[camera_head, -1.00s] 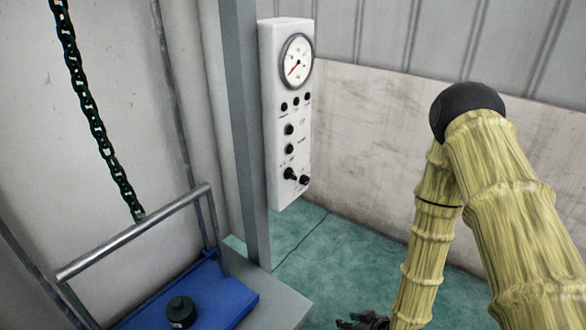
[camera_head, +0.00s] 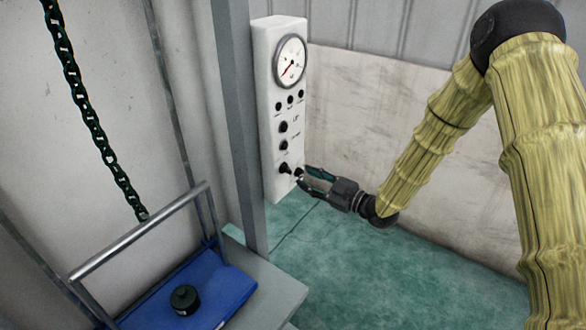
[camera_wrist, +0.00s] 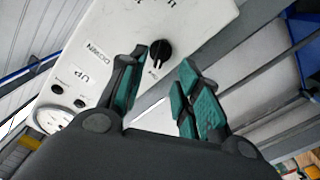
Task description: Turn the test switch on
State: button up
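My gripper (camera_head: 308,179) is open and reaches the panel from the right. In the wrist view a black knob (camera_wrist: 160,49) lies between the teal-padded fingertips of my gripper (camera_wrist: 162,66), with gaps on both sides. Small lettering beside this knob is too small to read surely.
A round gauge (camera_head: 290,61) and several black buttons sit higher on the panel. The grey post (camera_head: 236,120) stands just left of it. A blue platform (camera_head: 228,289) with a metal rail and black cylinder (camera_head: 185,298) is lower left. A dark chain (camera_head: 88,115) hangs left.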

aim_at(290, 170)
jog(key=p+x, duration=0.2)
jog(key=x, duration=0.4)
jog(key=shift+w+a, duration=0.2)
grip_shut()
